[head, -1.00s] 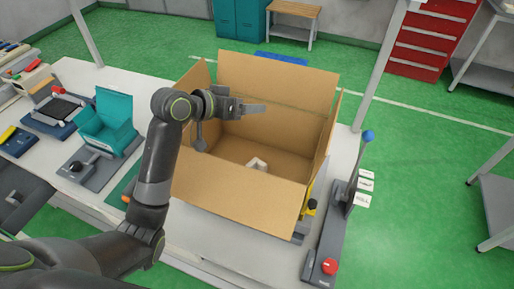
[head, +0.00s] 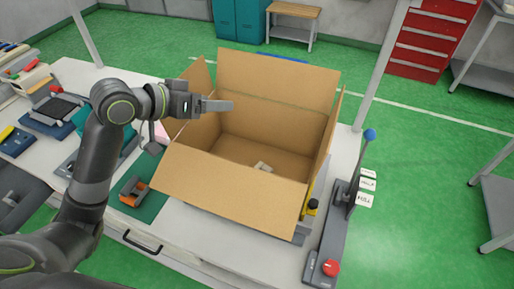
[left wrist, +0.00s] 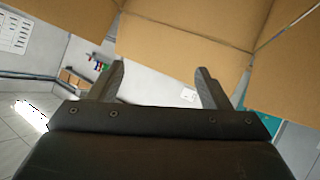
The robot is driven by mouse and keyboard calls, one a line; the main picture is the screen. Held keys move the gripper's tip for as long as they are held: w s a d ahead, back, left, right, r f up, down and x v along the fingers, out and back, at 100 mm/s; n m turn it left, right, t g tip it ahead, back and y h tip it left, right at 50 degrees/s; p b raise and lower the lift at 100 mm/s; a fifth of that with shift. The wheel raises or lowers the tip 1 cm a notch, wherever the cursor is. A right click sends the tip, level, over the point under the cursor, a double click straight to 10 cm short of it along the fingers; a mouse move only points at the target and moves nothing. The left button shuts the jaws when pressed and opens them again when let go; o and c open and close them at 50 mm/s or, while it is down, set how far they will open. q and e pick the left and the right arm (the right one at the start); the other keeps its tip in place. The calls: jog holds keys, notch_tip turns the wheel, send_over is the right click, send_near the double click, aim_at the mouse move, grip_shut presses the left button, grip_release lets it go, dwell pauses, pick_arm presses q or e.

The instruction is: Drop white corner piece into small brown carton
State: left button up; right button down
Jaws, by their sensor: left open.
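The brown carton (head: 225,188) stands open on the white table, its flaps spread outward. A small whitish piece (head: 262,167), which looks like the white corner piece, lies on the carton's floor near the front. My left gripper (head: 222,105) is above the carton's left side, higher than the piece and apart from it. In the left wrist view my left gripper (left wrist: 163,85) has its two fingers wide apart with nothing held between them. Tan carton panels (left wrist: 180,45) fill the top of that view. My right gripper is not in view.
A lever stand with a blue knob (head: 369,135) and a red button (head: 330,267) is right of the carton. A green mat with an orange-and-black tool (head: 133,191) lies to its left. Dark fixtures (head: 55,107) fill the table's far left.

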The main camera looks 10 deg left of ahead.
pick_arm(q)
jog(key=v, duration=0.7)
jog(key=shift+b, duration=0.3)
jog(key=shift+s+r, duration=0.1)
dwell(0.4)
